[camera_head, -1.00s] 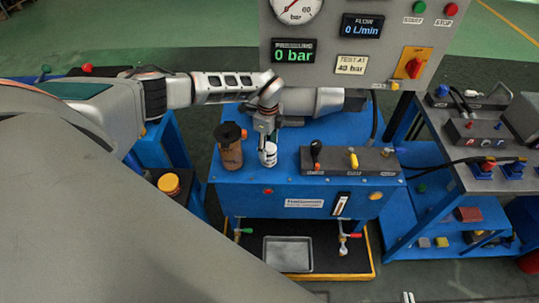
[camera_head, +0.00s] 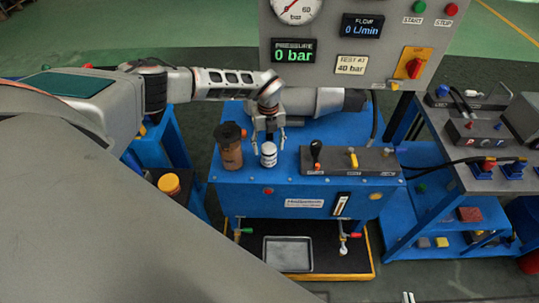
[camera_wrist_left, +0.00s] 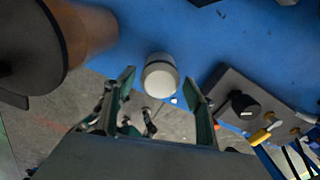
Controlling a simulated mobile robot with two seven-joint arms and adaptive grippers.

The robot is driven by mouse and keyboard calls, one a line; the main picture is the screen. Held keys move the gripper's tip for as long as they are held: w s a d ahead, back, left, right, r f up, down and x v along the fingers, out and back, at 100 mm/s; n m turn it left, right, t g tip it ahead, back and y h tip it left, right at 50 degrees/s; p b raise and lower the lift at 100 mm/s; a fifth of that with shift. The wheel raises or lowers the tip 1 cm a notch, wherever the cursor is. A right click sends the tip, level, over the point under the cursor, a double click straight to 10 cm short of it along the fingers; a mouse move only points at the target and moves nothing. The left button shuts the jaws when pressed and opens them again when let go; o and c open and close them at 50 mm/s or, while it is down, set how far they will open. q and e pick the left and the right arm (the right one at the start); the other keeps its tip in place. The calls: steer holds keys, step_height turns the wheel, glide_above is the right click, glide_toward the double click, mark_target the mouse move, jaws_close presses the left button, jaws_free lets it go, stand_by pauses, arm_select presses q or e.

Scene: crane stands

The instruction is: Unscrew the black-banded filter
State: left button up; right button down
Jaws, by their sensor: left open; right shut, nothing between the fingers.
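The black-banded filter (camera_head: 268,155) is a small white cylinder with a dark band, upright on the blue bench top beside a brown housing. In the left wrist view the filter (camera_wrist_left: 160,78) shows from its pale end, centred between the fingertips, with a gap on each side. My left gripper (camera_head: 268,146) is open, its fingers spread close behind the filter's top and not touching it. My right gripper (camera_head: 408,297) shows only as small pale tips at the bottom edge; it is shut and empty.
The brown housing with a black cap (camera_head: 230,148) stands close left of the filter. A grey valve block (camera_head: 348,161) with black and yellow levers is on the right. The gauge panel (camera_head: 345,65) rises behind. A metal tray (camera_head: 288,254) lies below.

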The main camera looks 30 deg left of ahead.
arm_select(q)
steer(key=m, duration=1.5)
steer(key=shift+c, duration=0.3)
steer(key=c, duration=1.1)
steer(key=shift+c, duration=0.4)
steer(key=shift+r, duration=0.1)
